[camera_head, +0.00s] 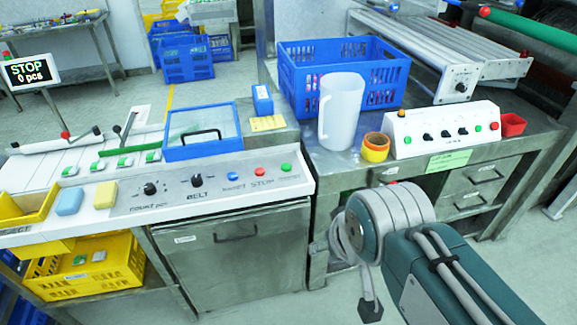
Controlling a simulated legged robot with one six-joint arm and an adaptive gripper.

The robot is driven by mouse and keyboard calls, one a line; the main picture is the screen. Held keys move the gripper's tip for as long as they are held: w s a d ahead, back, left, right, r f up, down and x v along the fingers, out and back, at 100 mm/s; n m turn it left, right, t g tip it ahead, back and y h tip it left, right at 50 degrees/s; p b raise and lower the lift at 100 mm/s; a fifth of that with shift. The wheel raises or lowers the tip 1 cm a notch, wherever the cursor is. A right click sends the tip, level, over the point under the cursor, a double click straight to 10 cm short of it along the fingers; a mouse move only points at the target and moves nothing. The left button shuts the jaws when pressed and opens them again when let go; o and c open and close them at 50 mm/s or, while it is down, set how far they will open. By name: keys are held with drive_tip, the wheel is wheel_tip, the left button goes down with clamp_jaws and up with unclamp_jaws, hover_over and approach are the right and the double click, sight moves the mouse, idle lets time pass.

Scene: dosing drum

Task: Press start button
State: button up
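The long white control panel (130,205) on the left bench carries a green button (286,167) at its right end. A red button (260,171) labelled STOP and a blue button (233,176) sit to its left. The green button's small label is too blurred to read surely. My arm comes in from the lower right, and its dark end, my gripper (370,305), hangs in front of the benches, below and right of the green button and apart from it. Its fingers are too small and turned to read. A screen (30,72) reads "STOP 0 pcs".
A white control box (445,130) with its own green button stands on the right bench. A white jug (341,112), blue crate (300,52) and tape rolls (376,147) stand nearby. Floor shows at the lower right.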

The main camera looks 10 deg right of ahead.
drive_tip(key=shift+a, duration=0.7)
drive_tip(key=c, duration=0.4)
drive_tip(key=shift+a, duration=0.1)
clamp_jaws()
drive_tip(key=shift+d, duration=0.45)
drive_tip(key=shift+a, duration=0.15)
